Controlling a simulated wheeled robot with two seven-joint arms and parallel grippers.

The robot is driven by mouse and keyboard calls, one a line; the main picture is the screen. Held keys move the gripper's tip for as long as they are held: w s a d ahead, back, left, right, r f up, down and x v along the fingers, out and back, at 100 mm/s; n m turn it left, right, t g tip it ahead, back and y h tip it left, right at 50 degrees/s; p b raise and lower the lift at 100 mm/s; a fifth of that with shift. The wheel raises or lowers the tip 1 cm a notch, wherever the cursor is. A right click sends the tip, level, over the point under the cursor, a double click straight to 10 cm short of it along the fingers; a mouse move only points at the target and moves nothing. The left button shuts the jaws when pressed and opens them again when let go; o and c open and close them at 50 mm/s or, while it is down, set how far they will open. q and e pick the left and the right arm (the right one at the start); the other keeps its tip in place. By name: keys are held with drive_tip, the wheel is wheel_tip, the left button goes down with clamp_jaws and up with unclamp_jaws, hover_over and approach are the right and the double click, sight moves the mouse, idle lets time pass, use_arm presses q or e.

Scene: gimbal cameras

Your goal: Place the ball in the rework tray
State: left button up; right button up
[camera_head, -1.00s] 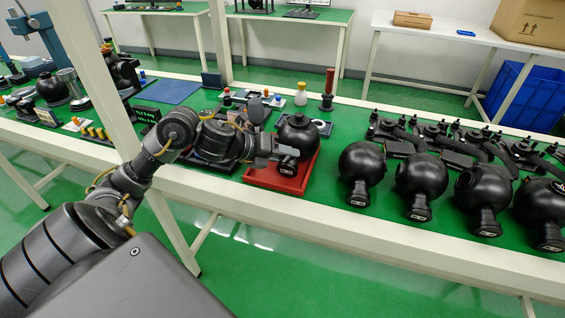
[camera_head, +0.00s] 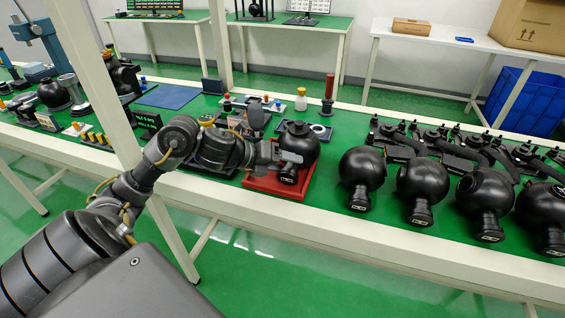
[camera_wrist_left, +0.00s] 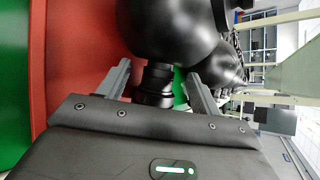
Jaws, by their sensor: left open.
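A black ball-shaped camera housing (camera_head: 299,143) with a short lens neck rests in the red rework tray (camera_head: 268,188). It fills the top of the left wrist view (camera_wrist_left: 165,30), with the red tray floor (camera_wrist_left: 75,50) beside it. My left gripper (camera_head: 284,158) is at the ball's near side. In the left wrist view its two fingers (camera_wrist_left: 158,88) stand apart on either side of the neck, with gaps showing, so it is open. The tray's far side is hidden behind the ball and the gripper. My right gripper is not in view.
Several similar black balls (camera_head: 361,170) stand in a row right of the tray. Black gimbal arms (camera_head: 440,150) lie behind them. A red-handled tool (camera_head: 328,92) and a small bottle (camera_head: 301,99) stand behind the tray. A white post (camera_head: 98,85) rises at left.

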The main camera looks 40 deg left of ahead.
use_arm(q)
drive_tip(key=shift+s+a+r, duration=0.15)
drive_tip(key=shift+s, duration=0.1)
drive_tip(key=v, duration=1.1)
drive_tip(key=shift+r, duration=0.15)
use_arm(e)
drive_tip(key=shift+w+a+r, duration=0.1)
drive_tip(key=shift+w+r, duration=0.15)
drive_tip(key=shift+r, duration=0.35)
use_arm(q)
drive_tip(key=shift+s, duration=0.15)
